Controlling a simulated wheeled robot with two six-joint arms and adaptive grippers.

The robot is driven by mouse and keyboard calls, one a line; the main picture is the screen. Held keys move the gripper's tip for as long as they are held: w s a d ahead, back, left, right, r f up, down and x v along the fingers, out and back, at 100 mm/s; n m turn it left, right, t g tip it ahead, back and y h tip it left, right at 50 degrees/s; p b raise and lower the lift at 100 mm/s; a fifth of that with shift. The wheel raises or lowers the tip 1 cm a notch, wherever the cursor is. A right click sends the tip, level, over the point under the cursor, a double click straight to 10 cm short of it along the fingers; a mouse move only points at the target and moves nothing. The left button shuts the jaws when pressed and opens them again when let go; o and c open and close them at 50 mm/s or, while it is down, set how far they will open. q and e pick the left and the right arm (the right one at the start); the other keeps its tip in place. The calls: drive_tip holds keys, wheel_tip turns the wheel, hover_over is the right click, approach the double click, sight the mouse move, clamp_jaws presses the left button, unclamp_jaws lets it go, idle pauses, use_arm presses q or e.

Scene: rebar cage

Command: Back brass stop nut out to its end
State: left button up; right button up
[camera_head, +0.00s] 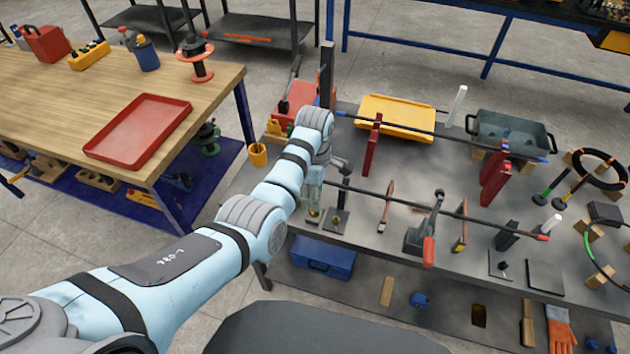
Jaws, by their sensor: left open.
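My left gripper (313,203) reaches down over the near left part of the grey metal table (375,255). It is open, with its fingers low over a small brass-coloured piece (313,214), which looks like the brass stop nut. The fingers and wrist partly cover that piece, and I cannot tell whether they touch it. A small dark square plate with an upright post (336,222) stands just to the right of it. The nut's thread and its end are too small to make out. My right gripper is not in view.
Long dark bars (440,207) lie across supports to the right. A grey clamp with a red handle (428,245) stands close by. Behind are a yellow tray (397,117) and a grey bin (510,137). A wooden table with a red tray (138,131) is at left.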

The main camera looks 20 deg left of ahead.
use_arm(q)
wheel_tip(320, 180, up, 6)
drive_tip(key=shift+f, duration=0.2)
